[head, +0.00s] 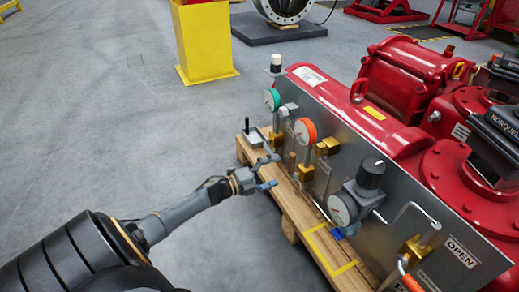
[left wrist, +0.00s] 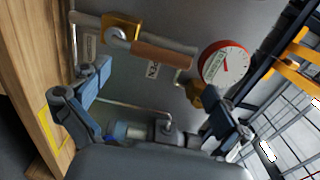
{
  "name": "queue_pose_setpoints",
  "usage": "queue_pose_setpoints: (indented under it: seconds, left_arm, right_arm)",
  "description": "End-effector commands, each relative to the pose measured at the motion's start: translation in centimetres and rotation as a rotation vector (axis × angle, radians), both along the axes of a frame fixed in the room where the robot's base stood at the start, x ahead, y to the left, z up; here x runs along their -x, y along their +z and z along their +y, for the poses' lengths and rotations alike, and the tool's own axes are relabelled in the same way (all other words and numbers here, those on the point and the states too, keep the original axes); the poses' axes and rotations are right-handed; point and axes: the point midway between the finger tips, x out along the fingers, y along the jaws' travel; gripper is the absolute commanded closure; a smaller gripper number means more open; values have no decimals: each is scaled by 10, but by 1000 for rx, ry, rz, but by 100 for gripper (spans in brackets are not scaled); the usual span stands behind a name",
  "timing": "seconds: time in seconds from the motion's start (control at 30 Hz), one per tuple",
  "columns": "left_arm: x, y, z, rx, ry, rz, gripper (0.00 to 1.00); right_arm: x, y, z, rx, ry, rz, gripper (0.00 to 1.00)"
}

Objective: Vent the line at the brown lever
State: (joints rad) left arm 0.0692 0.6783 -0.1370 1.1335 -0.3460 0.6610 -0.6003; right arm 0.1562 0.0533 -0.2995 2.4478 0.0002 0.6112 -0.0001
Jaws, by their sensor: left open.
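The brown lever (left wrist: 162,55) shows in the left wrist view as a brown grip lying across the picture, beside a brass valve body (left wrist: 122,32) on the grey panel. In the head view the brown lever (head: 291,162) is small and stands roughly upright, low on the panel. My left gripper (head: 268,172) is in front of the panel, just to the left of the lever. In the left wrist view its fingers (left wrist: 150,110) are spread wide and hold nothing. The lever lies beyond them, apart from both. My right gripper is not in view.
A red-rimmed gauge (left wrist: 225,63) is close to the lever. In the head view, a green gauge (head: 272,98), a black regulator knob (head: 371,172) and an orange-red handle (head: 411,283) line the panel. A wooden pallet (head: 300,205) lies below.

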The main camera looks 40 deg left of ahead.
Motion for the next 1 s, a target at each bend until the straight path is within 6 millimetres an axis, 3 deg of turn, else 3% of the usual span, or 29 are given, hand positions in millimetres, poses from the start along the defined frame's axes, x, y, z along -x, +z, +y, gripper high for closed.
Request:
queue_pose_setpoints:
  seconds: [0.2, 0.4, 1.0]
  left_arm:
    - [41, -1, 17, -1, -1, 3, 0]
    - [63, 0, 26, 0, -1, 0, 0]
    - [68, 1, 28, 0, -1, -1, 0]
  right_arm:
    - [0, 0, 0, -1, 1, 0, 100]
    - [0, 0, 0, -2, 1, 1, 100]
    - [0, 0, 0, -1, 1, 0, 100]
